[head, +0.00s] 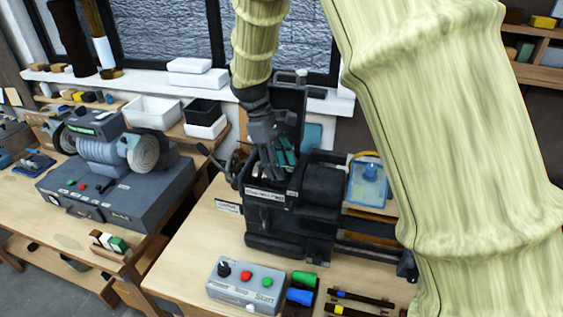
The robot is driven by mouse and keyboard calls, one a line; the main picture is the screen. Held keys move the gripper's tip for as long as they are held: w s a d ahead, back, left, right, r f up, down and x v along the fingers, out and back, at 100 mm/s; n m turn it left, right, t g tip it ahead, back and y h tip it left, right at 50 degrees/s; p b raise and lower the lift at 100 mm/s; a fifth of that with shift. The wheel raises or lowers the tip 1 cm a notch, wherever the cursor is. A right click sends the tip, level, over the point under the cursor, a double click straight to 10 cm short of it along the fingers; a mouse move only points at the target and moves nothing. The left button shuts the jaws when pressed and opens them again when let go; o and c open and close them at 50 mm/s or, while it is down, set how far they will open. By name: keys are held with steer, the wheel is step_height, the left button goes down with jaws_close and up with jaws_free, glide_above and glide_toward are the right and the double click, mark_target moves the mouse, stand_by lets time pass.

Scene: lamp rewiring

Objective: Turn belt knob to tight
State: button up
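A dark lathe-like machine (290,225) stands on the wooden bench in the middle of the head view. A lever with a round dark knob (203,149) sticks out at its left side; I cannot tell whether this is the belt knob, and no tight mark can be read. My gripper (279,158) points down into the open top of the machine, in front of its raised dark cover (288,103). Teal parts show at its fingers. Whether the fingers are apart or closed on something is unclear, and what lies beneath them is hidden.
A grey control box (243,287) with a black knob and coloured buttons stands in front of the machine. Green and blue cylinders (303,287) lie beside it. A grinder (100,150) stands on the left bench. My sleeved arm hides much of the right side.

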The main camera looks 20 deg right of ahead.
steer(key=w+f, duration=0.2)
steer(key=w, duration=0.1)
steer(key=shift+f, duration=0.1)
steer(key=shift+s, duration=0.15)
steer(key=s, duration=0.1)
steer(key=s+r, duration=0.1)
steer(key=shift+s+d+r, duration=0.15)
steer(key=shift+s, duration=0.2)
steer(key=c, duration=0.9)
steer(key=shift+s+d+r, duration=0.1)
steer(key=shift+s+d, duration=0.05)
steer(key=shift+c, duration=0.4)
steer(key=shift+w, duration=0.2)
steer(key=shift+w+a+f, duration=0.35)
steer(key=shift+w+a, duration=0.1)
steer(key=shift+c, duration=0.2)
steer(key=shift+d, duration=0.1)
